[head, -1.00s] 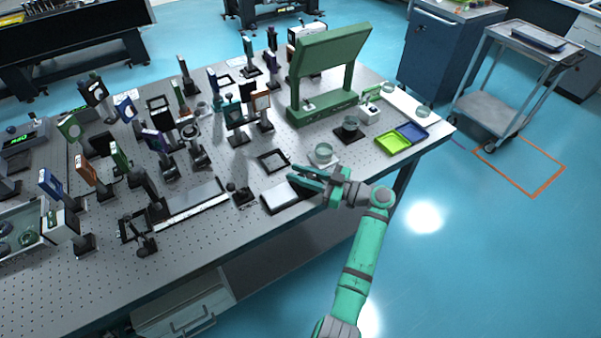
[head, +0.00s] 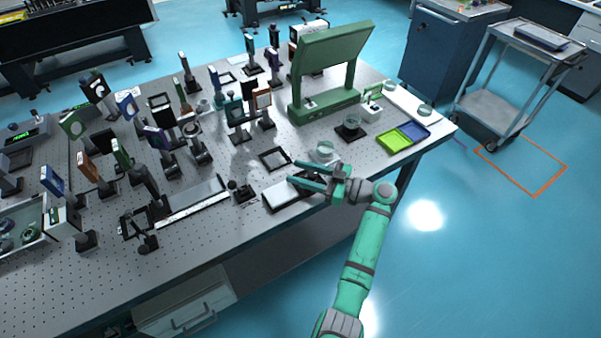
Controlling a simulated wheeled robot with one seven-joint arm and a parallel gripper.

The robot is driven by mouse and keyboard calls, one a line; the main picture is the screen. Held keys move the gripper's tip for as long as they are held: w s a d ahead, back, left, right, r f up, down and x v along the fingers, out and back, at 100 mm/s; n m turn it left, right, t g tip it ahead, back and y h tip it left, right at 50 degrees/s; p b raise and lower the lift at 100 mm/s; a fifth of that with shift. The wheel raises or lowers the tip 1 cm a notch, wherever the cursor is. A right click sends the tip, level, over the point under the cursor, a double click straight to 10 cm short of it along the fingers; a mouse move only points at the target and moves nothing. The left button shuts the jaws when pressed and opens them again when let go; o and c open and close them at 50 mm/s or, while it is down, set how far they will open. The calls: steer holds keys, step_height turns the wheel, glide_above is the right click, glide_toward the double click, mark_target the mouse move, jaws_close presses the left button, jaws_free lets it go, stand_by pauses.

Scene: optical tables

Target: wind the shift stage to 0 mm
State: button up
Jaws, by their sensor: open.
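What looks like the shift stage (head: 192,206) is a long, low rail with a pale scale strip along its front edge. It lies near the front of the optical table (head: 262,222). A small dark block with a knob (head: 243,192) stands at its right end; I cannot tell its reading at this size.
The white-topped pad (head: 290,194) lies below my gripper, and an empty dark square frame (head: 274,159) lies behind it. A glass dish (head: 324,151) and a green panel stand (head: 330,60) are further back. Several optic mounts crowd the table's left and middle.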

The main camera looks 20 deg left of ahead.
steer(key=shift+d, duration=0.1)
steer(key=d, duration=1)
steer(key=shift+w+d, duration=0.1)
steer(key=shift+d, duration=0.2)
